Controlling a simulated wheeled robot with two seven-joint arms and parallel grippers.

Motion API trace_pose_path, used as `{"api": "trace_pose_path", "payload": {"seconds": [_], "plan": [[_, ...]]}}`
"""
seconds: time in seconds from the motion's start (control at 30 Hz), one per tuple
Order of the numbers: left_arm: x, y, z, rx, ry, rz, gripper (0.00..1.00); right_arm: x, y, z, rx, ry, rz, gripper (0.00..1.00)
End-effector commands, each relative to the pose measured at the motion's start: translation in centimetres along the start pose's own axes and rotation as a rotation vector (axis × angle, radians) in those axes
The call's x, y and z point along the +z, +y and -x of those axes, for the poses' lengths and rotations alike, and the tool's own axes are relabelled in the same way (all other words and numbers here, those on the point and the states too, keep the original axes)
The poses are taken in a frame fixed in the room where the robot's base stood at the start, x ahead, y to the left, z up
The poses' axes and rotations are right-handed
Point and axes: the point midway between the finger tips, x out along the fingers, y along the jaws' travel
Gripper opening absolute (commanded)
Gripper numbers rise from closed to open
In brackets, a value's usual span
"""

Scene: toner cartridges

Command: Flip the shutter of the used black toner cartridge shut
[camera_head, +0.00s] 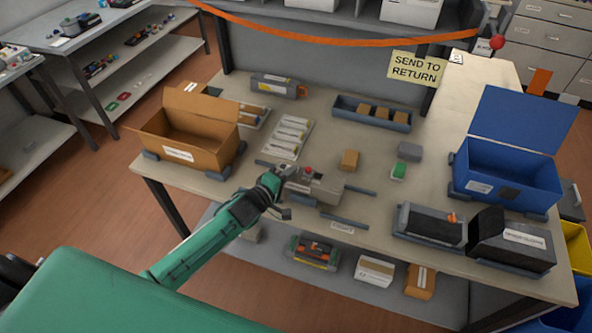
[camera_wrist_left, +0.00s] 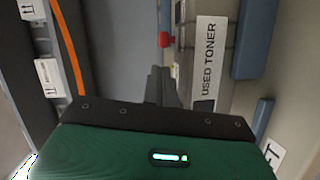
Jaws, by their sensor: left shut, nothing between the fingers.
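The used toner cartridge (camera_head: 325,189) is a grey block lying on the table near its front middle. A small red knob (camera_head: 308,170) stands on it. In the left wrist view its white "USED TONER" label (camera_wrist_left: 209,65) is right of the fingers, and the red knob (camera_wrist_left: 166,40) is just beyond the fingertips. My left gripper (camera_head: 287,170) is at the cartridge's left end, shut and empty; its fingers also show in the left wrist view (camera_wrist_left: 160,75). I cannot tell whether the fingers touch the cartridge. The shutter's position is not clear. My right gripper is out of view.
Thin grey rails (camera_head: 343,220) lie around the cartridge. An open cardboard box (camera_head: 185,143) stands left, a blue bin (camera_head: 507,175) right, and two dark containers (camera_head: 430,226) at the front right.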

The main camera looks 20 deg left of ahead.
Motion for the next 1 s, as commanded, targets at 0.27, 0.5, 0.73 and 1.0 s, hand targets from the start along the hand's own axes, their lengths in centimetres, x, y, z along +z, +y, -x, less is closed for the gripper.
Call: {"api": "trace_pose_path", "payload": {"seconds": [0.27,0.5,0.73,1.0], "plan": [[1.4,0.1,-1.5,0.000,0.001,-0.001,0.00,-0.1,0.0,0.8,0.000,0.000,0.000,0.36],[1.5,0.0,-1.6,0.001,0.001,-0.001,0.00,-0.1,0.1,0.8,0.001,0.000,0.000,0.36],[2.3,0.2,-1.8,0.002,0.001,0.001,0.00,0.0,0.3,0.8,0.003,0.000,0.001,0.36],[5.0,0.8,-2.6,0.001,0.001,0.001,0.00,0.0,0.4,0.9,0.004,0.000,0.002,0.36]]}}
